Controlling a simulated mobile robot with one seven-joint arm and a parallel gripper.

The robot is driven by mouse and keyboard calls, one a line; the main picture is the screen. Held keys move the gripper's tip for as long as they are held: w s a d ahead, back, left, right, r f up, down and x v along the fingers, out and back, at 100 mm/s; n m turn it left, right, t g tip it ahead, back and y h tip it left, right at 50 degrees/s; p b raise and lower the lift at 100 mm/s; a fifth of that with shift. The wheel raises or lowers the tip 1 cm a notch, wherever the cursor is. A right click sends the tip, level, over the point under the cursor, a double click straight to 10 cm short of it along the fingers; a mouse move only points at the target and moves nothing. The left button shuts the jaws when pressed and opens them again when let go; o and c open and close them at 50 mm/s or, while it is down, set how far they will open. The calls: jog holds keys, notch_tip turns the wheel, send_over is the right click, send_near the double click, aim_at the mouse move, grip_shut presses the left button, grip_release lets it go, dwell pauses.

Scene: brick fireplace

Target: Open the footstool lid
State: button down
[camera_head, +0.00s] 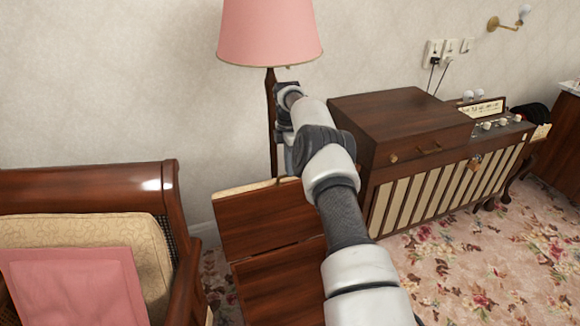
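The footstool (285,290) is a dark brown wooden piece at the bottom centre, partly hidden by my arm. Its lid (262,222) appears as a wooden panel tilted up, with a narrow cream padded edge along its top. A dark seam separates it from the wood below. My arm reaches up past the right side of the footstool. My gripper (284,100) is at the far end of the arm, above and beyond the lid, in front of the lamp pole. Its fingers are not clearly visible, and I see nothing held.
A pink-shaded floor lamp (270,35) stands behind my gripper. A wooden armchair (90,185) with a pink cushion (75,285) is at left. A wooden radio cabinet (405,125) stands close on the right. Flowered carpet (490,265) is open at lower right.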

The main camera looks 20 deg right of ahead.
jog(key=f, duration=0.1)
jog(key=s+f, duration=0.1)
jog(key=f, duration=0.1)
jog(key=shift+f, duration=0.2)
jog(key=c, duration=2.2)
grip_release()
jog(key=o, duration=0.3)
jog(key=shift+w+d+f+g, duration=0.15)
jog(key=shift+w+f+g, duration=0.15)
jog(key=shift+f, duration=0.1)
jog(key=shift+o, duration=0.3)
jog(key=shift+r, duration=0.3)
jog(key=shift+r, duration=0.2)
jog(key=shift+s, duration=0.1)
